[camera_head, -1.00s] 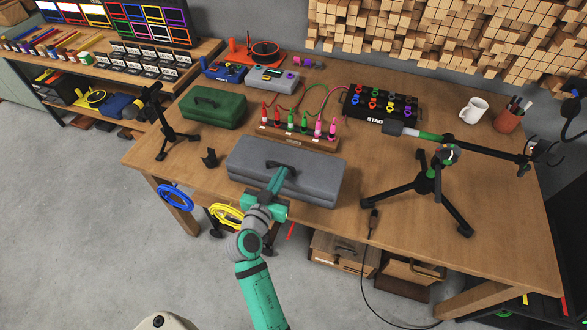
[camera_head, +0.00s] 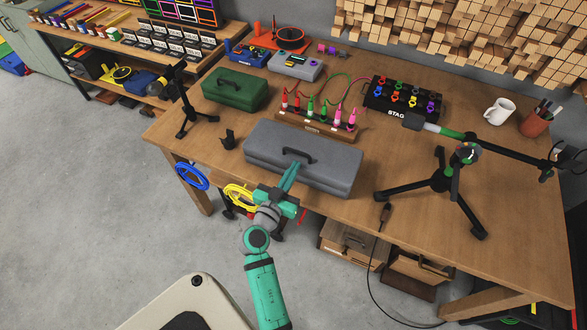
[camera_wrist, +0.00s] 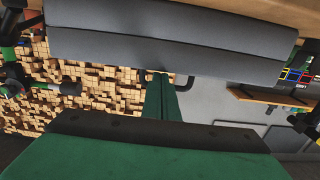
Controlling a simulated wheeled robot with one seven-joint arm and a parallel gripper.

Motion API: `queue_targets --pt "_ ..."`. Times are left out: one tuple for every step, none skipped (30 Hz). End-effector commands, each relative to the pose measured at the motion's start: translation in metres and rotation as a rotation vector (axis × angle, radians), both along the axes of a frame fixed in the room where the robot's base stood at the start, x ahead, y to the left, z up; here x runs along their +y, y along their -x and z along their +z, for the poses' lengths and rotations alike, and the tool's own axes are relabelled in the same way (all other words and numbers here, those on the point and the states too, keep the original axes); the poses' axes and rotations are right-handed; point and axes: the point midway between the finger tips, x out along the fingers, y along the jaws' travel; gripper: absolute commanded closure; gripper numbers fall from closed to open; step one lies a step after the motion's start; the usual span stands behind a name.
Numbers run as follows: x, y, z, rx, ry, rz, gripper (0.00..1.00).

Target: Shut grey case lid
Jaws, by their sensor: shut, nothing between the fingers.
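My gripper (camera_head: 294,167) is shut and empty at the front of the case, just below the handle. In the wrist view my fingertips (camera_wrist: 160,76) are close to the handle (camera_wrist: 183,82); I cannot tell whether they touch.
A green case (camera_head: 235,88) and a rack of coloured plugs (camera_head: 315,120) stand behind the grey case. A black tripod stand (camera_head: 440,185) is to the right and another (camera_head: 187,105) to the left. The floor (camera_head: 100,200) at the left is clear.

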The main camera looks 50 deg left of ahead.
Motion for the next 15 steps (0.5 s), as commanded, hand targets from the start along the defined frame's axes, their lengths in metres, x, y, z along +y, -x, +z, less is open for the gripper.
queue_targets --pt "-0.002 0.001 -0.019 0.027 0.022 0.000 1.00" --pt "-0.002 0.001 -0.019 0.027 0.022 0.000 1.00" --pt "-0.002 0.001 -0.019 0.026 0.023 0.000 1.00" --pt "-0.002 0.001 -0.019 0.026 0.023 0.000 1.00" --pt "-0.002 0.001 -0.019 0.026 0.023 0.000 1.00" --pt "-0.002 0.001 -0.019 0.026 0.023 0.000 1.00" --pt "-0.002 0.001 -0.018 0.027 0.022 0.000 1.00" --pt "-0.002 0.001 -0.018 0.026 0.022 -0.001 1.00" --pt "-0.002 0.001 -0.017 0.026 0.022 -0.001 1.00" --pt "-0.002 0.001 -0.015 0.025 0.020 -0.001 1.00" --pt "-0.002 0.002 -0.013 0.025 0.019 -0.001 1.00" --pt "-0.002 0.002 -0.009 0.024 0.018 -0.001 1.00" --pt "-0.002 0.001 -0.005 0.023 0.017 -0.002 1.00" --pt "-0.002 0.001 0.000 0.021 0.015 -0.003 1.00" --pt "-0.003 0.001 0.007 0.018 0.012 -0.003 1.00"
